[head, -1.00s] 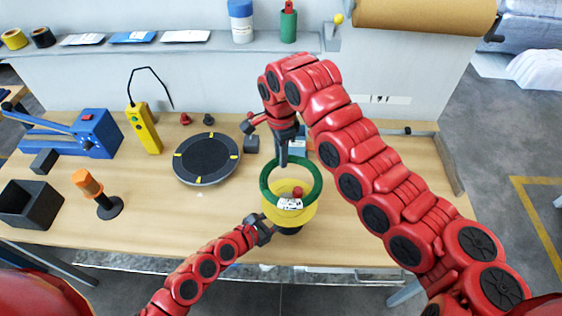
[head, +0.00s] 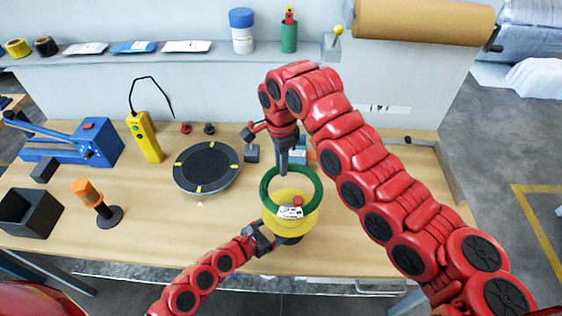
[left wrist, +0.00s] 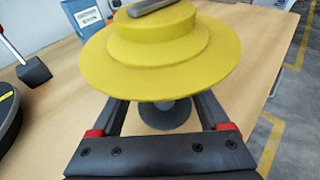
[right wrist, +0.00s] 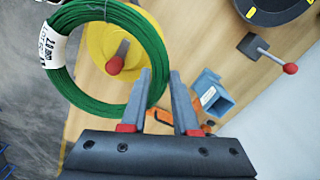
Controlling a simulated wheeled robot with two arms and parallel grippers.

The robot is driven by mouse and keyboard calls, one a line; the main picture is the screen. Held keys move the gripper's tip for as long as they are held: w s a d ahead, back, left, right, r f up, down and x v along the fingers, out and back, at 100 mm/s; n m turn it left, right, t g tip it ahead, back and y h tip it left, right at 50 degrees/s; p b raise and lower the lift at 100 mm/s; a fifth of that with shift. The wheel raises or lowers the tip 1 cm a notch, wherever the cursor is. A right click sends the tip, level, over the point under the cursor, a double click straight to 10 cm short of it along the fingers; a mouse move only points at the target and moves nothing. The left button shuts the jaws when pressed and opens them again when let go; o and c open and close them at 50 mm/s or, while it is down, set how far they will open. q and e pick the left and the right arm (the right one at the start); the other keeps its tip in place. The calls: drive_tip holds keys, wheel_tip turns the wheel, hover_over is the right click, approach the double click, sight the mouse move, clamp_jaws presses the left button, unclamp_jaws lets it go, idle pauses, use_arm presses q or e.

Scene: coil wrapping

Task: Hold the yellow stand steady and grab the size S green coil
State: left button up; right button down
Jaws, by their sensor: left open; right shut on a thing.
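The green coil (head: 265,190), a ring with a white label, is in my right gripper (head: 283,168) at its far rim. The yellow stand (head: 298,232) is below the coil on the table. In the left wrist view the stand's yellow disc (left wrist: 160,70) bears no coil. My left gripper (head: 262,240) is open at the stand's near left side. Its fingers (left wrist: 165,110) lie on either side under the disc, with the dark base beyond.
A round black turntable (head: 207,167) lies left of the stand. An orange-handled tool (head: 88,192), a black bin (head: 28,215) and a yellow controller (head: 145,137) stand further left.

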use_arm(q)
drive_tip(key=v, duration=1.1)
drive_tip(key=shift+s, duration=0.15)
drive_tip(key=shift+a+r, duration=0.1)
drive_tip(key=shift+a, duration=0.05)
